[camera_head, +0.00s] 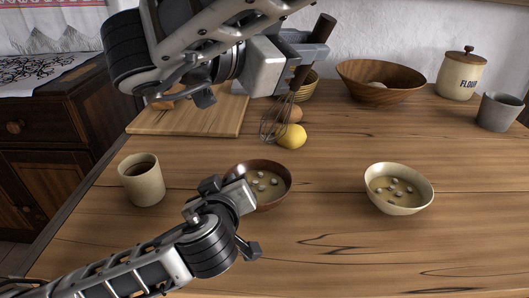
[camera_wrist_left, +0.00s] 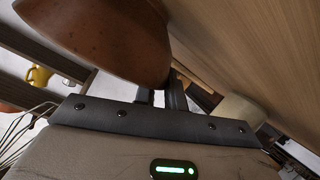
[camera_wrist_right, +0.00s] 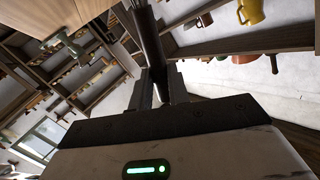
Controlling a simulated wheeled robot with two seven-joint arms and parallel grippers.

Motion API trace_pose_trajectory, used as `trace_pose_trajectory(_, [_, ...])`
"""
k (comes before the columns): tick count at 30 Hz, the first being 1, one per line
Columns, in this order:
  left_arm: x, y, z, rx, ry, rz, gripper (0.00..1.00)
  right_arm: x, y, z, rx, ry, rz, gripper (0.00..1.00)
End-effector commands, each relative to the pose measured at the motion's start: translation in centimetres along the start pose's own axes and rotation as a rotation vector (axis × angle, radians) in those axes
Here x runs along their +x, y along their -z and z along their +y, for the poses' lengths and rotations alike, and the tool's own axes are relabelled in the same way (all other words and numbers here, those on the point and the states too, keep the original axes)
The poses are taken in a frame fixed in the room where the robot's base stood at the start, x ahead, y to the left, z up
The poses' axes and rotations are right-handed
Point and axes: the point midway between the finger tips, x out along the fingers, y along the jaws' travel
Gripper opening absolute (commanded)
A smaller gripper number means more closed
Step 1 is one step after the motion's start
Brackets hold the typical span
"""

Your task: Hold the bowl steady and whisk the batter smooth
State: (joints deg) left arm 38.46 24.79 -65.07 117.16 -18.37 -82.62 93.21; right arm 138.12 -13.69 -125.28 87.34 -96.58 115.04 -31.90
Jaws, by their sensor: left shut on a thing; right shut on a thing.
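A dark brown bowl (camera_head: 284,197) of pale batter with whitish lumps stands on the table. My left gripper (camera_head: 236,188) is shut on its near-left rim; the bowl's side fills the top of the left wrist view (camera_wrist_left: 110,40). My right gripper (camera_head: 302,54) is shut on the dark handle of a wire whisk (camera_head: 277,119), and the handle rises between its fingers in the right wrist view (camera_wrist_right: 148,38). The whisk hangs tilted, wires down, behind the brown bowl and apart from its batter. A cream bowl (camera_head: 400,207) of similar lumpy batter stands to the right.
A beige cup (camera_head: 142,181) stands left of the brown bowl. A lemon (camera_head: 293,137) and a brown egg (camera_head: 295,114) lie near the whisk wires. A cutting board (camera_head: 190,120), large wooden bowl (camera_head: 380,87), flour jar (camera_head: 460,75) and grey cup (camera_head: 498,112) stand farther back. The front right is clear.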

Motion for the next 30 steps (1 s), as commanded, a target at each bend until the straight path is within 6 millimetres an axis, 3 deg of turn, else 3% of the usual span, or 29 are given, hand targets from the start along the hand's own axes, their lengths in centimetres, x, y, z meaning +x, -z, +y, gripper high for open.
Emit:
trace_pose_trajectory(8, [0.0, -0.1, -0.1, 0.001, 0.003, -0.003, 0.0, 0.0, 0.0, 0.0, 0.0, 0.0, 0.0, 0.0])
trace_pose_trajectory(9, [0.0, -0.1, -0.1, 0.001, 0.003, -0.003, 0.23, 0.0, 0.0, 0.0, 0.0, 0.0, 0.0, 0.0])
trace_pose_trajectory(11, [0.0, -0.1, -0.1, 0.001, 0.003, -0.002, 0.37, 0.0, 0.0, 0.0, 0.0, 0.0, 0.0, 0.0])
trace_pose_trajectory(22, [-0.6, -0.1, 0.0, -0.001, -0.001, -0.002, 0.37, 0.0, 0.0, 0.0, 0.0, 0.0, 0.0, 0.0])
trace_pose_trajectory(30, [-5.6, -0.2, 0.1, -0.003, -0.003, -0.005, 0.37, 0.0, 0.0, 0.0, 0.0, 0.0, 0.0, 0.0])
